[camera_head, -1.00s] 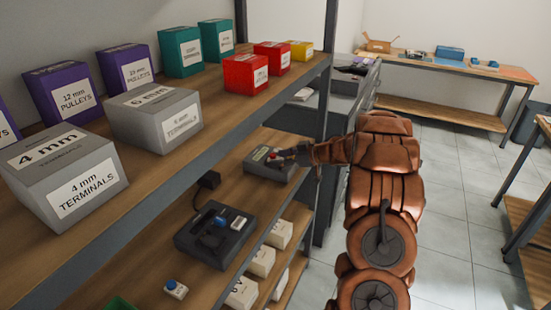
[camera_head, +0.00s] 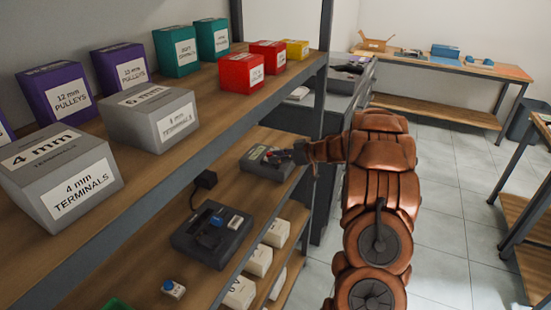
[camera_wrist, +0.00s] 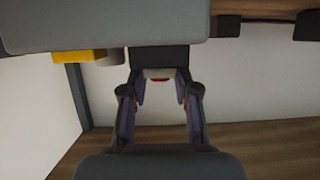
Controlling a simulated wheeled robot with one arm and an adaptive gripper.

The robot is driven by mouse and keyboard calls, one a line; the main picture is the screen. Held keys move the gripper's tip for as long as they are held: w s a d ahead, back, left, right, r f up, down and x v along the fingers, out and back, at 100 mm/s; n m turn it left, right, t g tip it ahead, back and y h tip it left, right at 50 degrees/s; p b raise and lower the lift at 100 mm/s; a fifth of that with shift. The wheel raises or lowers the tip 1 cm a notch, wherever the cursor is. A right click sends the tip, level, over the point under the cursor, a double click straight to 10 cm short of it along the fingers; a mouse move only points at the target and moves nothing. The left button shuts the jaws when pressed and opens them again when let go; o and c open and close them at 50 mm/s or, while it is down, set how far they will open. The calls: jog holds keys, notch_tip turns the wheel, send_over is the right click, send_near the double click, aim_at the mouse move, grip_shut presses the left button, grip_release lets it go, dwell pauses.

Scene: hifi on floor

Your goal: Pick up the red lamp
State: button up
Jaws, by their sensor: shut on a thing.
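The red lamp (camera_head: 273,155) shows only as a small red spot at the tester-like grey box (camera_head: 253,165) on the lower shelf, largely hidden by my fingers. In the wrist view the lamp (camera_wrist: 158,74) is a pale body with a red part, between the fingertips and against a dark block. My gripper (camera_head: 283,157) reaches in from the right over the box; in the wrist view its two fingers (camera_wrist: 158,92) stand on either side of the lamp, shut on it. I cannot tell whether the lamp is clear of the box.
The upper shelf with grey terminal boxes (camera_head: 155,115) overhangs. A dark shelf post (camera_head: 322,80) rises close to my arm.

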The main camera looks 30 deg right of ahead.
jog(key=shift+r+b, duration=0.55)
jog(key=shift+r, duration=0.9)
jog(key=shift+s+r, duration=0.15)
jog(key=shift+r, duration=0.05)
jog(key=s+a+b, duration=0.2)
jog(key=s, duration=0.5)
jog(key=s+a+r+b, duration=0.1)
jog(key=s+a+b, duration=0.1)
jog(key=s, duration=0.5)
jog(key=shift+s+a+r, duration=0.25)
jog(key=shift+s+a, duration=0.15)
jog(key=shift+a, duration=0.1)
